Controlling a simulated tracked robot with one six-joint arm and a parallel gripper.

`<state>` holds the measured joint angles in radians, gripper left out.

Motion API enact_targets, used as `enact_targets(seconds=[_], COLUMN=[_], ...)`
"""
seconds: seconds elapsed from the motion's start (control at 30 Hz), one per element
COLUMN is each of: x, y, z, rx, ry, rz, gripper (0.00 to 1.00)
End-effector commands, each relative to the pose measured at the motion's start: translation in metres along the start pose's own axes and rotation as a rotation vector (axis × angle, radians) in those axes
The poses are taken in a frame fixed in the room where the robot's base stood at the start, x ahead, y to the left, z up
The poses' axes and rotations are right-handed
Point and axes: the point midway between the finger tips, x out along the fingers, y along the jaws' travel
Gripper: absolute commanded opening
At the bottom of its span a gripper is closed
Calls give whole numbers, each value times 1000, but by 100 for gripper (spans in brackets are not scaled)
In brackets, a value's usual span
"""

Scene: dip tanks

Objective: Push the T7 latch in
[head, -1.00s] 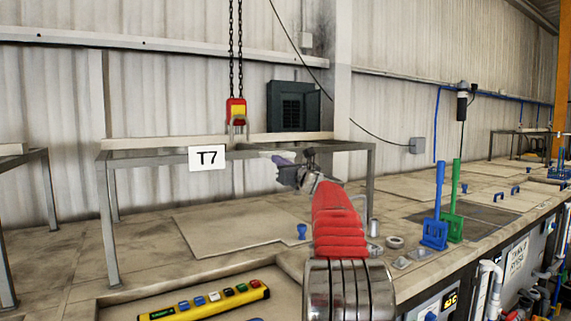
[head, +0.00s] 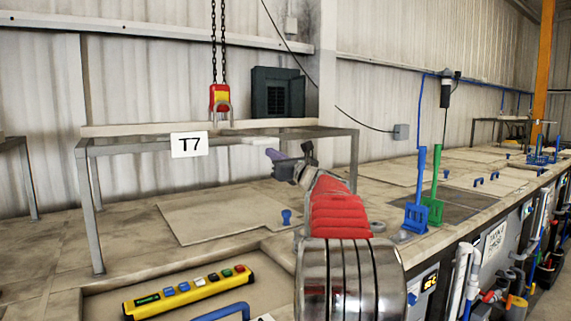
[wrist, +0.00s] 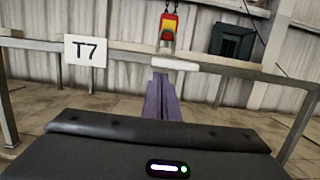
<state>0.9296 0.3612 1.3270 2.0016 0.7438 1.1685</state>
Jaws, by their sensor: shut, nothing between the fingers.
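The white T7 sign (head: 189,145) hangs on the front rail of a grey metal frame; it also shows in the wrist view (wrist: 86,50). A short pale bar (head: 258,141), which seems to be the latch, sits on the same rail right of the sign. In the wrist view the pale bar (wrist: 176,63) is just beyond my fingertips. My gripper (head: 272,154) has purple fingers, shut and empty; they show in the wrist view (wrist: 160,76) pointing at the bar's left part. I cannot tell whether they touch it.
A red and yellow hoist hook block (head: 220,98) hangs on chains behind the frame. A yellow button pendant (head: 188,295) lies on the near deck. Blue (head: 417,195) and green (head: 434,195) paddles stand to the right. Flat tank covers (head: 215,215) lie below the frame.

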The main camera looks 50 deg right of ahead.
Motion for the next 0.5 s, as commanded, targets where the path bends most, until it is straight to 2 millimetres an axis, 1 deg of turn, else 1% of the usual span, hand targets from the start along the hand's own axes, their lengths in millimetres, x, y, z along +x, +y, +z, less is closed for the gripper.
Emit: enact_targets(seconds=[0.03, 0.3, 0.5], x=[-8, -44, -64], y=[0, 0, 1], z=[1, 0, 0], rx=[-1, 0, 0], ry=[0, 0, 0], rz=[-2, -1, 1], gripper=[0, 0, 0])
